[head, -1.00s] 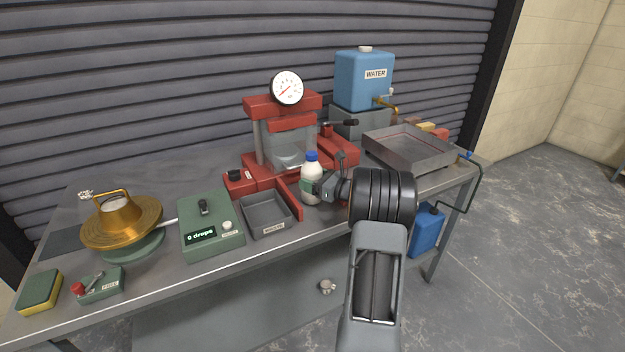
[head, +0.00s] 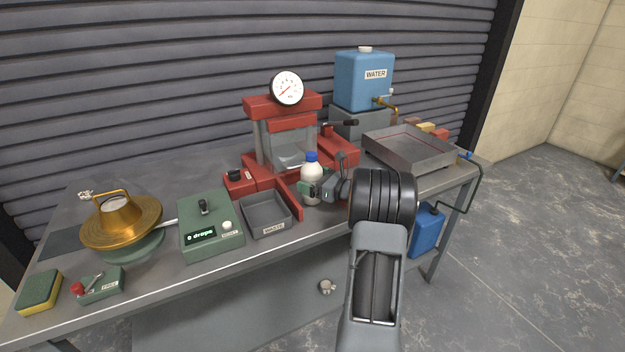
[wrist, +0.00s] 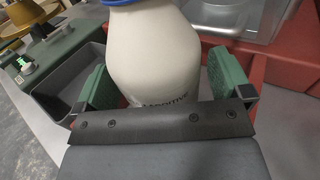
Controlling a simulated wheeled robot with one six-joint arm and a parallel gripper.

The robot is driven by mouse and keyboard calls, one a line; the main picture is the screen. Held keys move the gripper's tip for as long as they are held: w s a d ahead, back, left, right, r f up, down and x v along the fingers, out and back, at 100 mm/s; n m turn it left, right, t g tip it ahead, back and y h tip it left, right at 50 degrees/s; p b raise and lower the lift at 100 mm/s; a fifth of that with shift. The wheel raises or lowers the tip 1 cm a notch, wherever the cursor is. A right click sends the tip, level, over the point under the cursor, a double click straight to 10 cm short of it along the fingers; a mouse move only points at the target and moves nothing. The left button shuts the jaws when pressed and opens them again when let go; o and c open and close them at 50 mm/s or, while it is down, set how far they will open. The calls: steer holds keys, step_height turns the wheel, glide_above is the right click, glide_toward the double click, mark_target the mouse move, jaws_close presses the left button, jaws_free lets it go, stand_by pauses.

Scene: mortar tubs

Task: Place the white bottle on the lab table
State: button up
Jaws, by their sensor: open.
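The white bottle (head: 312,172) with a blue cap stands upright on the lab table (head: 345,215), just right of the waste tray and in front of the red press. My gripper (head: 308,189) reaches in from the right at the bottle's lower body. In the wrist view the bottle (wrist: 155,50) is between the two green finger pads (wrist: 157,82), with a small gap on each side. The jaws are open around it. The palm edge hides the bottle's base in the wrist view.
The grey waste tray (head: 266,228) is close on the left, and the red press (head: 262,130) is close behind. A green drop counter (head: 208,240) and a brass flow table (head: 122,222) stand further left. A metal pan (head: 440,160) and a blue water tank (head: 362,80) are at right.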

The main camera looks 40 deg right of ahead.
steer(key=b+v, duration=0.2)
steer(key=v, duration=1)
steer(key=shift+r, duration=0.1)
